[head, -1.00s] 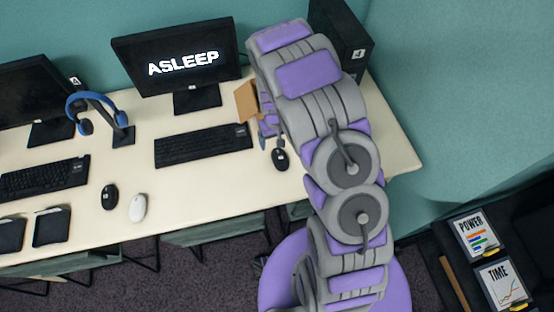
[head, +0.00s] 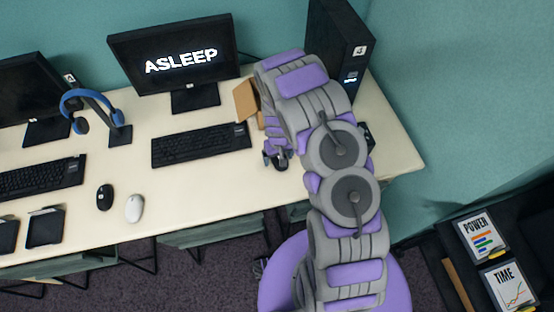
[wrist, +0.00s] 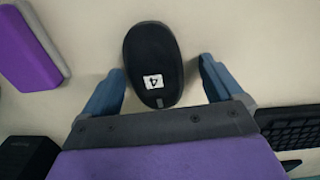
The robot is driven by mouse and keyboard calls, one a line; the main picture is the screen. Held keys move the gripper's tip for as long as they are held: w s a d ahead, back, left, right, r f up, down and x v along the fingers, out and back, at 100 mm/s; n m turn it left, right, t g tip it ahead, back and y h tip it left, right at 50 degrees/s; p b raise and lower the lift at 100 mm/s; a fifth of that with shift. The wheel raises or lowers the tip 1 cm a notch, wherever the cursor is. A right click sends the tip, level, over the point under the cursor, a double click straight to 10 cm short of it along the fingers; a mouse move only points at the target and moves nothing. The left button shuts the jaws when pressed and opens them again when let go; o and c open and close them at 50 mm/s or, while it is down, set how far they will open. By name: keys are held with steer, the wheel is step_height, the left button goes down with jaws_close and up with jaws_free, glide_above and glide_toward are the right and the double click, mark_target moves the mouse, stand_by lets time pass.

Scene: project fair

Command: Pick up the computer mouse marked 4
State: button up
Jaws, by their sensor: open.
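The computer mouse marked 4 (wrist: 153,62) is black with a white label. In the wrist view it lies on the pale desk, its near end between the two blue fingers of my gripper (wrist: 160,88). The fingers stand apart with a gap on each side of the mouse, and I see no contact. In the head view my gripper (head: 276,158) is low over the desk, right of the keyboard, and it largely hides this mouse.
The desk (head: 215,195) also holds a black keyboard (head: 200,145), a monitor reading ASLEEP (head: 180,60), a blue headset on a stand (head: 90,100), a black mouse (head: 104,197), a white mouse (head: 134,208) and a computer tower (head: 335,45). A purple block (wrist: 30,45) shows in the wrist view.

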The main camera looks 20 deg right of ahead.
steer(key=shift+d, duration=0.65)
steer(key=shift+c, duration=0.6)
steer(key=shift+a, duration=0.85)
steer(key=c, duration=0.8)
steer(key=shift+d, duration=0.4)
steer(key=shift+c, duration=1.2)
steer(key=shift+d, duration=0.35)
